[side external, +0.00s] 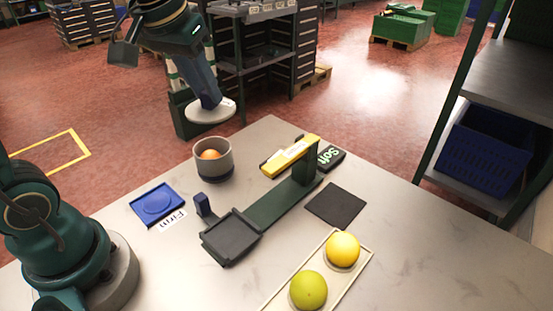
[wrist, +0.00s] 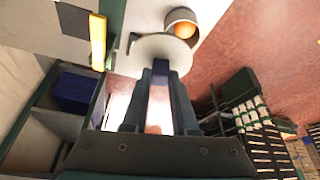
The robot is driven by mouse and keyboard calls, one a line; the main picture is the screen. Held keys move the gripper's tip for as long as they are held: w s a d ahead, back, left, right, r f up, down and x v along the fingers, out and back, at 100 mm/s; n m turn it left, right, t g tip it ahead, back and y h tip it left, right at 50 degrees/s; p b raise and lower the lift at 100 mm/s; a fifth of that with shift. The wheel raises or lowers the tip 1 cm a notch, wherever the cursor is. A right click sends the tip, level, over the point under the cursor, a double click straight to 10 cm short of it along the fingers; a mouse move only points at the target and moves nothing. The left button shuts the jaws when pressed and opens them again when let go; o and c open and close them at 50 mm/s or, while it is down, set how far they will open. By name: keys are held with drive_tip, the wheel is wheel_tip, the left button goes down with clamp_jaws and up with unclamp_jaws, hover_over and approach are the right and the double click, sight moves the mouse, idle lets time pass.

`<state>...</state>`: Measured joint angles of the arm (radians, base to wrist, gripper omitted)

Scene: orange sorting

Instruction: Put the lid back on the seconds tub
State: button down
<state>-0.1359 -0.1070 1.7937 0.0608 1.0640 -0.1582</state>
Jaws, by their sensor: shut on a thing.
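The seconds tub (side external: 224,163) looks like a grey round cup with a dark base, standing open on the table with an orange (side external: 210,154) inside. My gripper (side external: 211,101) is shut on the pale round lid (side external: 206,115), held in the air above and slightly behind the tub, apart from it. In the wrist view the lid (wrist: 150,48) lies across my gripper's fingertips (wrist: 160,72), with a dark blue knob between them. The tub (wrist: 170,18) with its orange (wrist: 184,30) shows just beyond the lid, whose edge overlaps the tub's lower rim there.
A dark green testing fixture (side external: 270,208) with a yellow bar (side external: 290,156) stands right of the tub. A blue tray (side external: 157,204) marked Firm lies in front-left, a black Soft piece (side external: 331,157) at the right. A tray (side external: 272,304) holds yellow and green fruit. A dark mat (side external: 336,206) lies bare.

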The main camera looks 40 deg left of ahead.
drive_tip(key=shift+a+f+n+y, duration=0.15)
drive_tip(key=shift+n+y, duration=0.05)
drive_tip(key=shift+n, duration=0.35)
drive_tip(key=shift+a+f+n+y, duration=0.15)
drive_tip(key=shift+n+y, duration=0.05)
drive_tip(key=shift+n, duration=0.35)
drive_tip(key=n, duration=0.1)
drive_tip(key=a+n+g+y, duration=0.1)
drive_tip(key=n, duration=0.1)
drive_tip(key=f+n, duration=0.1)
drive_tip(key=shift+w+a+n+g+y, duration=0.3)
drive_tip(key=shift+w+a, duration=0.05)
drive_tip(key=shift+w+a+f+n+g+y, duration=0.15)
drive_tip(key=shift+w+a+f+n+g, duration=0.25)
drive_tip(key=shift+f+n, duration=1.1)
drive_tip(key=shift+w+a+f+n+g+y, duration=0.1)
drive_tip(key=shift+w+a+f+n+g, duration=0.35)
drive_tip(key=shift+f+n, duration=1)
drive_tip(key=shift+w+a+f+n+g+y, duration=0.2)
drive_tip(key=shift+a+f+n+g, duration=0.35)
drive_tip(key=shift+f+n, duration=0.95)
drive_tip(key=shift+d+f+m, duration=0.1)
drive_tip(key=shift+f+m, duration=0.35)
drive_tip(key=shift+f, duration=0.1)
drive_tip(key=shift+c, duration=0.7)
unclamp_jaws()
